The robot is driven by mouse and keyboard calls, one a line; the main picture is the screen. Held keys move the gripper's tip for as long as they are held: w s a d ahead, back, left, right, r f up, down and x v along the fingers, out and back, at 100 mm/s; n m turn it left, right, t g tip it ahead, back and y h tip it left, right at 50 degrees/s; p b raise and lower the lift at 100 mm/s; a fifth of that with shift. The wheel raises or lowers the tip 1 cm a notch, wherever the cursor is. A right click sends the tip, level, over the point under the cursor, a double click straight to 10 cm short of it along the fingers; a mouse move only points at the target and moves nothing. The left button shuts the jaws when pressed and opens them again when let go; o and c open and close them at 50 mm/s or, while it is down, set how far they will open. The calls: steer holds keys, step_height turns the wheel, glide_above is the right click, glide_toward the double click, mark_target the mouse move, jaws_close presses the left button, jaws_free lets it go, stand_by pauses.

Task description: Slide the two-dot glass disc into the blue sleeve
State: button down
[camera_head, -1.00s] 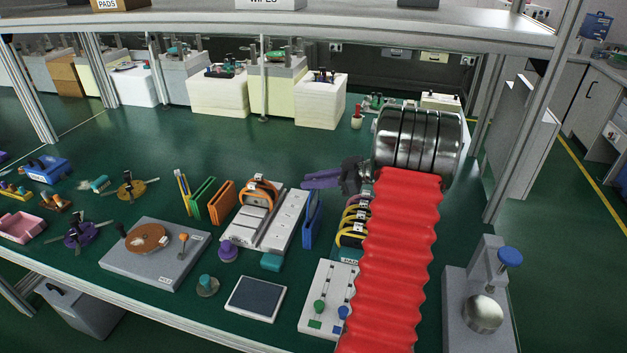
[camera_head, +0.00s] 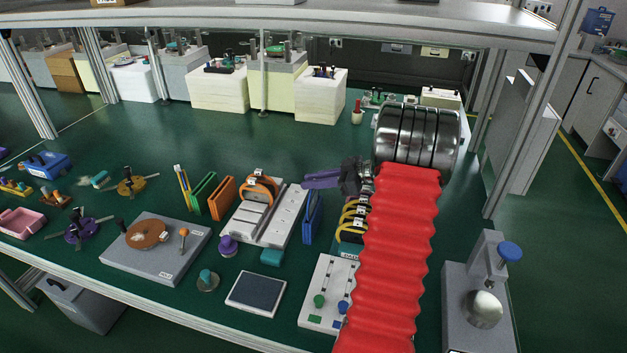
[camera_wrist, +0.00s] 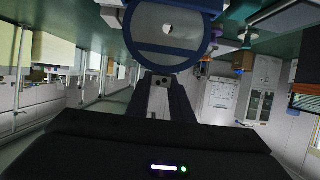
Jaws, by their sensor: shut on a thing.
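My gripper (camera_head: 322,180) shows dark purple fingers pointing left in the head view, above and slightly behind the blue sleeve (camera_head: 313,216). In the wrist view, my gripper (camera_wrist: 164,72) is shut on the rim of a round glass disc (camera_wrist: 168,22) with a blue border. Small dark marks show near the grip, but I cannot clearly confirm two dots. The disc cannot be made out in the head view. The blue sleeve stands upright at the right side of a grey-white fixture, apart from my gripper.
Green (camera_head: 203,195) and orange (camera_head: 222,197) sleeves stand left of the fixture (camera_head: 282,220). Several yellow-edged items (camera_head: 352,222) stand close right of the blue sleeve. A dark pad (camera_head: 256,292) lies in front.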

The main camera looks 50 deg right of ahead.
mark_target(314, 194)
steer(key=shift+f, duration=2.55)
stand_by(0.4)
steer(key=c, duration=1.5)
jaws_free()
steer(key=v, duration=1.3)
steer(key=shift+s+d, duration=0.2)
steer(key=shift+s, duration=0.1)
